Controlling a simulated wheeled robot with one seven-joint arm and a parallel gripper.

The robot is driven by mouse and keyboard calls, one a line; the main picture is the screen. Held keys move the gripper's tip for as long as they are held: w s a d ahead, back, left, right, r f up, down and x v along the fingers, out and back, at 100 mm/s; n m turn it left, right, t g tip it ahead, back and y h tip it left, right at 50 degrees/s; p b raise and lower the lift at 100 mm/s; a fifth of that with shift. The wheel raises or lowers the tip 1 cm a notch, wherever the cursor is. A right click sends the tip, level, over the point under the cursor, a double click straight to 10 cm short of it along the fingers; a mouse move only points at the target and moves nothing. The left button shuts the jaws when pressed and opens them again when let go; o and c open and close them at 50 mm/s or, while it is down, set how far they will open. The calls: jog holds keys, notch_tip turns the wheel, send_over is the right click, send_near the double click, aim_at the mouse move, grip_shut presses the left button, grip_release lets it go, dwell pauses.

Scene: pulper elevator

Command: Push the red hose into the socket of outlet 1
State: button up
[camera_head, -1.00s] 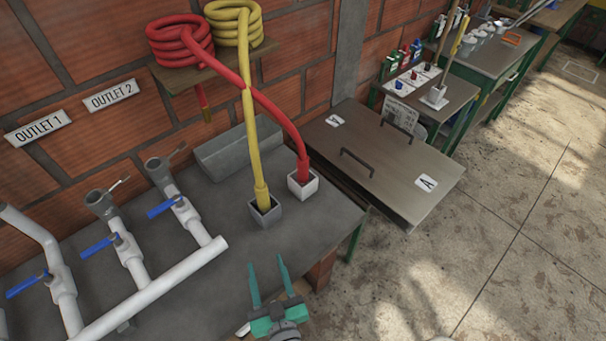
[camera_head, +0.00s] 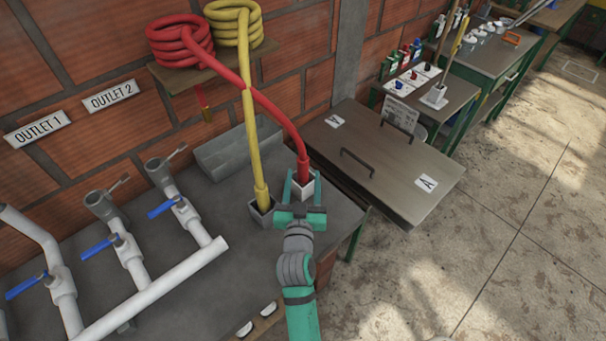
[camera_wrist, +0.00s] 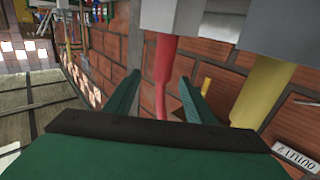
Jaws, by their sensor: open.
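The red hose (camera_head: 274,108) runs from a coil on a wall shelf down into a white square holder (camera_head: 302,190) on the grey counter. My gripper (camera_head: 304,174) is open at that holder, its two fingers on either side of the red hose's lower end. In the wrist view the red hose (camera_wrist: 163,62) shows between the spread fingers; contact cannot be told. The OUTLET 1 sign (camera_head: 37,129) is on the brick wall at left. Two grey sockets stand on the pipes below the signs, a left one (camera_head: 99,203) and a right one (camera_head: 157,168).
The yellow hose (camera_head: 254,140) stands in a grey holder (camera_head: 262,215) close to my gripper's left and crosses the red hose higher up. The OUTLET 2 sign (camera_head: 110,96), blue valve handles and a grey trough (camera_head: 235,146) are nearby. A lidded table (camera_head: 370,160) stands at right.

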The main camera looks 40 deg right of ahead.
aim_at(303, 167)
jog(key=shift+x, duration=3.3)
jog(key=shift+w+a+f, duration=0.1)
jog(key=shift+w+a, duration=0.05)
grip_shut()
